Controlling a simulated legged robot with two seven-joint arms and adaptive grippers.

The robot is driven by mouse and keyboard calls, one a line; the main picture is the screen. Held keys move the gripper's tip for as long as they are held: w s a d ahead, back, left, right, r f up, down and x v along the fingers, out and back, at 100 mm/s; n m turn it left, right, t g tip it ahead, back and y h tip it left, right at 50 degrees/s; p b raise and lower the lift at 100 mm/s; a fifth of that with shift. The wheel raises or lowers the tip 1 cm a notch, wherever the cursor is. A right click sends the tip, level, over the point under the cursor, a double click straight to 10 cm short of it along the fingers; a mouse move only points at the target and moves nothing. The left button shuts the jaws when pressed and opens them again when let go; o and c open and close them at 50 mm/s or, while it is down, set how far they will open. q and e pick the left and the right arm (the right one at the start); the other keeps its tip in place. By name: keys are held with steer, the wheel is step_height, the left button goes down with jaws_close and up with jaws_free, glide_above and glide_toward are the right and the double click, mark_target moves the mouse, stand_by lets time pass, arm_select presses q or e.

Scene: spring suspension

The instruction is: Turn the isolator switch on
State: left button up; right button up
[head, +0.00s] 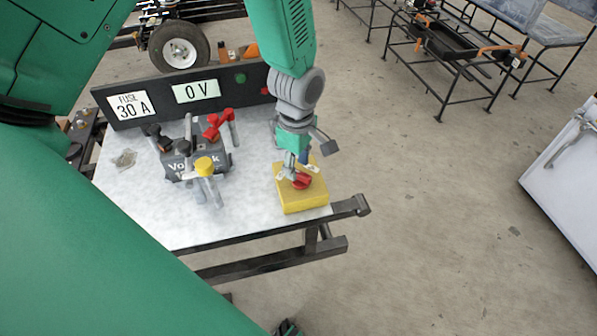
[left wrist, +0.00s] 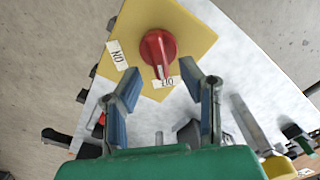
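The isolator switch is a yellow box (head: 304,198) at the right end of the table, with a red knob (head: 301,181) on top. In the left wrist view the red knob (left wrist: 158,48) has its narrow end on the OFF label (left wrist: 168,82). The ON label (left wrist: 117,55) lies to its left on the yellow face (left wrist: 190,25). My left gripper (left wrist: 163,84) is open, its two blue-padded fingers apart on either side of the OFF label, short of the knob. In the head view my left gripper (head: 298,160) hangs just over the box. My right gripper is not in view.
A dark panel (head: 160,90) with FUSE 30 A and 0 V signs stands along the table's back. A grey block (head: 182,165) with red, black and yellow-capped parts stands left of the switch. The white tabletop (head: 150,215) is clear in front.

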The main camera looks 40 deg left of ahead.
arm_select(q)
steer(key=shift+a+f, duration=0.25)
steer(key=shift+f, duration=1)
steer(key=shift+d, duration=0.15)
steer(key=shift+d, duration=0.1)
steer(key=shift+d, duration=0.1)
jaws_close()
